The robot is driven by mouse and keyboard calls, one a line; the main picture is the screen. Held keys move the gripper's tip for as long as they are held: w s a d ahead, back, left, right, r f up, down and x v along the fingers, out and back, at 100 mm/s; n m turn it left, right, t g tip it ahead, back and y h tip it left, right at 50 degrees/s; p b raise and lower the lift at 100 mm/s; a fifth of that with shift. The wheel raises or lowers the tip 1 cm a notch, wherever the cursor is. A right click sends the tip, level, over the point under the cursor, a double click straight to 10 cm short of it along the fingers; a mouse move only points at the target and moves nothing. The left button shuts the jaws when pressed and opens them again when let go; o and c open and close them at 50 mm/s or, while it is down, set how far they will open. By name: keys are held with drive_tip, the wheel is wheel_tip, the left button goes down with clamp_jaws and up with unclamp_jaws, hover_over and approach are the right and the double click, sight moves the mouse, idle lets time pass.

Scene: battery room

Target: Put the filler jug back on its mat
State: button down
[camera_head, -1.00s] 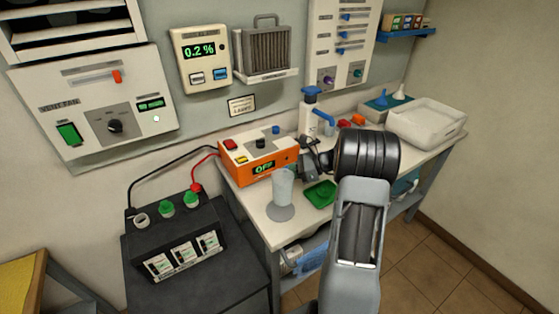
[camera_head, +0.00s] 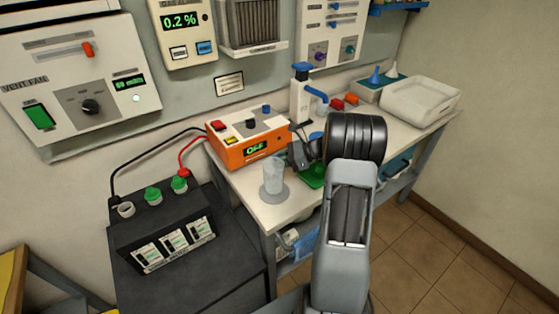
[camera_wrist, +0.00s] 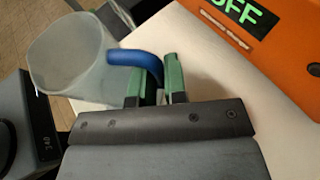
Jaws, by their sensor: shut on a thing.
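The filler jug (camera_head: 273,177) is a translucent cup. In the head view it appears upright over the round grey mat (camera_head: 280,198) near the bench's front left corner. Its base overlaps the mat in the picture; I cannot tell whether it touches it. In the wrist view the jug (camera_wrist: 68,60) is at the upper left, with its blue handle (camera_wrist: 136,60) reaching to my gripper (camera_wrist: 156,82). The green-tipped fingers are shut on the handle. In the head view my gripper (camera_head: 298,150) comes from the right, its fingertips partly hidden.
An orange charger reading OFF (camera_head: 248,140) stands just behind the jug. A green tray (camera_head: 312,177) lies right of it, partly behind my arm. A pump bottle (camera_head: 302,95) stands farther back. A black battery (camera_head: 175,235) with cables is at the left, below the bench.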

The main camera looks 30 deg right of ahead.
drive_tip(key=shift+f+b, duration=0.3)
drive_tip(key=shift+f, duration=0.3)
drive_tip(key=shift+f, duration=0.4)
drive_tip(key=c, duration=1.1)
unclamp_jaws()
drive_tip(key=b+v, duration=0.1)
drive_tip(key=v, duration=1.2)
drive_tip(key=shift+s+d+r, duration=0.15)
drive_tip(key=shift+s+d, duration=0.05)
drive_tip(key=shift+d, duration=0.1)
drive_tip(key=s+a+r+n+g+h+p, duration=0.1)
drive_tip(key=s+a+r+n+g+h, duration=0.2)
drive_tip(key=a, duration=0.5)
drive_tip(key=a+r+n+g+h, duration=0.1)
drive_tip(key=a+n+g+h, duration=0.1)
drive_tip(key=a+n, duration=0.5)
drive_tip(key=s+a+n+t+h, duration=0.1)
drive_tip(key=s+a+n+h, duration=0.1)
drive_tip(key=s+a+n, duration=0.1)
drive_tip(key=s+a+n+h+p, duration=0.1)
drive_tip(key=s+a+n+h, duration=0.2)
drive_tip(key=s+a+n, duration=0.1)
drive_tip(key=s+a+r+n+t+h+p, duration=0.1)
drive_tip(key=s+a+n+h, duration=0.1)
drive_tip(key=s+n, duration=0.3)
drive_tip(key=shift+s+a+n+t, duration=0.1)
drive_tip(key=shift+a+n+t, duration=0.2)
drive_tip(key=shift+a+n, duration=0.55)
